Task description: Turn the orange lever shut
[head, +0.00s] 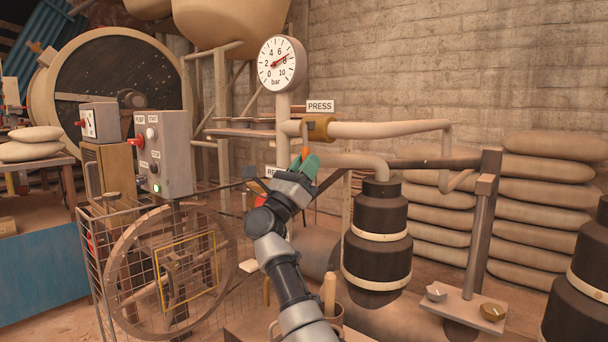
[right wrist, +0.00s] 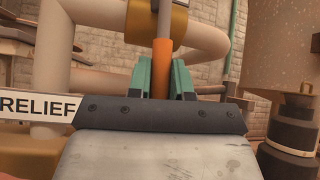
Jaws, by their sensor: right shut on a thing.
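The orange lever (head: 306,151) hangs below the brass-coloured valve body (head: 320,128) on the pale pipe, under the PRESS sign. In the right wrist view the orange lever (right wrist: 162,66) stands upright in the picture, with a grey stem above it running up to the valve body (right wrist: 178,18). My right gripper (head: 304,163) has green fingers and is shut on the lever. In the right wrist view the fingers of the right gripper (right wrist: 163,80) lie on either side of the orange part. The lever's lower end is hidden by the gripper. My left gripper is not in view.
A pressure gauge (head: 280,63) stands above the pipe, its needle near 8. A RELIEF sign (right wrist: 38,107) is close beside my gripper, partly hidden in the head view. A control box (head: 164,152) and wire cage stand left. A dark drum (head: 378,235) stands right.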

